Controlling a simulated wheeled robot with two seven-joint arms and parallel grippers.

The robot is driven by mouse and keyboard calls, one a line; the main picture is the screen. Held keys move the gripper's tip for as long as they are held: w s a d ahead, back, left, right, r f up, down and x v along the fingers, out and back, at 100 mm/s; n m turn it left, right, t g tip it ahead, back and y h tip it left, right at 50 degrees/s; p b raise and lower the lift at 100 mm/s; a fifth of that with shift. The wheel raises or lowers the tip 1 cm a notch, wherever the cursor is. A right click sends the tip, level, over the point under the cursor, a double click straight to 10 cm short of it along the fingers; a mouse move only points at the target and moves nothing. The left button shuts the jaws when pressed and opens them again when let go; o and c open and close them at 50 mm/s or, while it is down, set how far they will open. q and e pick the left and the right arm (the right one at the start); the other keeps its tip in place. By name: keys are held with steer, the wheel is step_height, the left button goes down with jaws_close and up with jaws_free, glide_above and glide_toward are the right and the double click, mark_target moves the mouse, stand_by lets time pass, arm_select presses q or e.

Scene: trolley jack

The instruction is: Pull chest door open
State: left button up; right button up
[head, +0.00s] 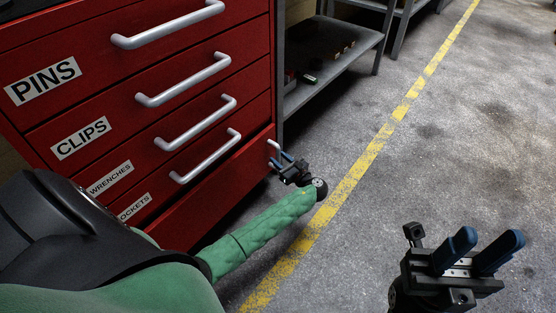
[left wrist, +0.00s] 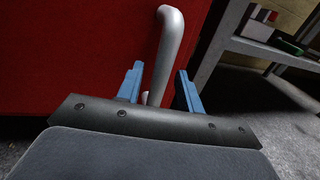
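The red chest's lower door (head: 215,198) is a plain panel below the labelled drawers. It looks flush with the chest front. Its upright grey handle (head: 273,147) sits near the right edge and also shows in the left wrist view (left wrist: 170,40). My left gripper (head: 281,163) is at this handle. In the left wrist view its blue fingers (left wrist: 159,88) are apart, with the handle's lower end between them and gaps visible on both sides. Whether a finger touches the handle cannot be told. My right gripper (head: 483,250) is open and empty over the floor, far from the chest.
Several drawers with horizontal grey handles (head: 185,80) stand above the door, labelled PINS, CLIPS, WRENCHES and one partly hidden. A grey metal shelf (head: 345,55) with small items stands right of the chest. The concrete floor beyond the yellow line (head: 370,150) is clear.

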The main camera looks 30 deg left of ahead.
arm_select(q)
steer(key=shift+w+a, duration=0.2)
steer(key=shift+a, duration=0.45)
steer(key=shift+c, duration=0.5)
jaws_close()
